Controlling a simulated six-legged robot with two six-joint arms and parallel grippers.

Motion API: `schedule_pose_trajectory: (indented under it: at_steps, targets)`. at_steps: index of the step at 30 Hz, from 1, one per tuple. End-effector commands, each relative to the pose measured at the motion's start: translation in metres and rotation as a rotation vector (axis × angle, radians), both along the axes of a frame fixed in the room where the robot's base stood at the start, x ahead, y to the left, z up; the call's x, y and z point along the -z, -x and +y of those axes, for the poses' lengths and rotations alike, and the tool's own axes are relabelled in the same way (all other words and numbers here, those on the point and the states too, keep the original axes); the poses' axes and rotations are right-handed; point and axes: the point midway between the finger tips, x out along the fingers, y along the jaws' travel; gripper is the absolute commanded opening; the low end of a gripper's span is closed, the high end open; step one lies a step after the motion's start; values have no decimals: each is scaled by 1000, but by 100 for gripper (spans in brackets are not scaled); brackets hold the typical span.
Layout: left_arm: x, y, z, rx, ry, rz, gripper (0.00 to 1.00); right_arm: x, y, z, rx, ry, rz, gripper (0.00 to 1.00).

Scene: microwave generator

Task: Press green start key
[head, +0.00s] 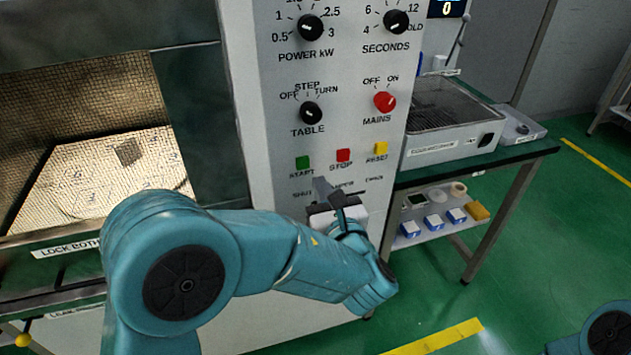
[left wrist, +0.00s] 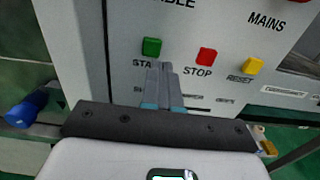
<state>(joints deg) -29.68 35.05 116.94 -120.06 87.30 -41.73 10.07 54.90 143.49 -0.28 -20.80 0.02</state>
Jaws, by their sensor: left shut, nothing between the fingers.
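The green start key (head: 302,162) is a small square button on the grey control panel (head: 262,100), above the label START. It also shows in the left wrist view (left wrist: 151,47), just above and left of my fingertips. My left gripper (head: 322,186) is shut and empty, in front of the panel below the keys. In the left wrist view the closed fingers (left wrist: 160,66) point up at the panel and cover part of the START label. I cannot tell whether the fingertips touch the panel. My right gripper is out of view.
The red stop key (head: 343,155) and yellow reset key (head: 381,148) sit right of the green one. Black knobs and a red mains knob (head: 385,101) are above. The mesh-lined oven chamber (head: 95,130) is left; a side table (head: 520,150) stands right.

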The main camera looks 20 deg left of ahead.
Motion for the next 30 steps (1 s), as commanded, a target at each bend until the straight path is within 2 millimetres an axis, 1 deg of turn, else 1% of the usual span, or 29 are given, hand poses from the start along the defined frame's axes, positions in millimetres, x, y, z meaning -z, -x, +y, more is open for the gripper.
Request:
schedule_pose_trajectory:
  at_steps: [3, 9, 13, 18, 30]
  targets:
    - [0, 17, -13, 4, 1, -1, 0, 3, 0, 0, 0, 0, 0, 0]
    - [0, 45, -33, 3, 0, 0, 0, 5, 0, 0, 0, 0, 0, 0]
    - [0, 56, -40, 2, 1, -1, 0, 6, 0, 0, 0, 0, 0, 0]
    - [0, 62, -43, -1, 1, -1, 0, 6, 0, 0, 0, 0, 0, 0]
    - [0, 64, -44, 0, 0, 0, 0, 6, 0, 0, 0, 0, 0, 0]
